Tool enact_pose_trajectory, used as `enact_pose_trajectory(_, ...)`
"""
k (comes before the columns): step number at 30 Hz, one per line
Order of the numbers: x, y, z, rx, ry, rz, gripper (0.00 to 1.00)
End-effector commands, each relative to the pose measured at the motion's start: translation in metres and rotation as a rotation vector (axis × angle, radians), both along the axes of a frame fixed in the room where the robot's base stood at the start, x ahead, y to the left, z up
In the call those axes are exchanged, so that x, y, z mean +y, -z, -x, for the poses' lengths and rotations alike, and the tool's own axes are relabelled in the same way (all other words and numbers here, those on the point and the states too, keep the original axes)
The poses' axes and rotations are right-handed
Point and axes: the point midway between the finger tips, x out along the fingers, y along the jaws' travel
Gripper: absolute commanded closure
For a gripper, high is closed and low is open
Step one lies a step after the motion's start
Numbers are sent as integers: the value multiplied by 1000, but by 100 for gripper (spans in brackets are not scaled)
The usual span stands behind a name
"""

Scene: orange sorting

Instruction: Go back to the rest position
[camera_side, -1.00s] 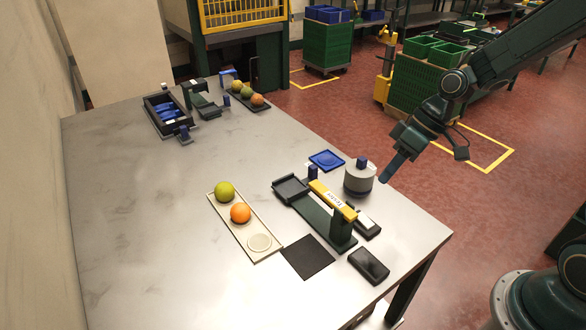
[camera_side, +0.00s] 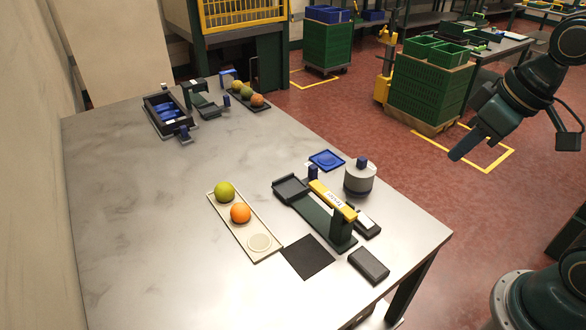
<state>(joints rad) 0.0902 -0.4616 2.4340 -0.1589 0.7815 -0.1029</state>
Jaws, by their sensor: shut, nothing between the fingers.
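My gripper (camera_side: 468,144) is at the right side of the picture, off the right edge of the table and above the red floor. Its fingers are together and point down and to the left, with nothing held. It touches nothing. On the metal table (camera_side: 150,230), a cream tray (camera_side: 259,242) holds a green-yellow fruit (camera_side: 225,191) and an orange (camera_side: 241,213). The tray's nearest round recess is empty.
A dark device with a yellow bar (camera_side: 332,200), a grey cylinder with a blue knob (camera_side: 360,177) and a blue dish (camera_side: 326,160) stand at the table's right. A dark fruit tray (camera_side: 262,107) and black bin (camera_side: 163,127) are farther back. Green crates (camera_side: 430,90) stand behind my gripper.

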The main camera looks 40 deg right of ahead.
Motion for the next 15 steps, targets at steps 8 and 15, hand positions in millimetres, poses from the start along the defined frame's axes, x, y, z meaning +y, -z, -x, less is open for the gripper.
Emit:
enact_pose_trajectory(8,-6,-18,40,-68,98,18,100)
enact_pose_trajectory(15,-10,-23,57,-95,147,15,100)
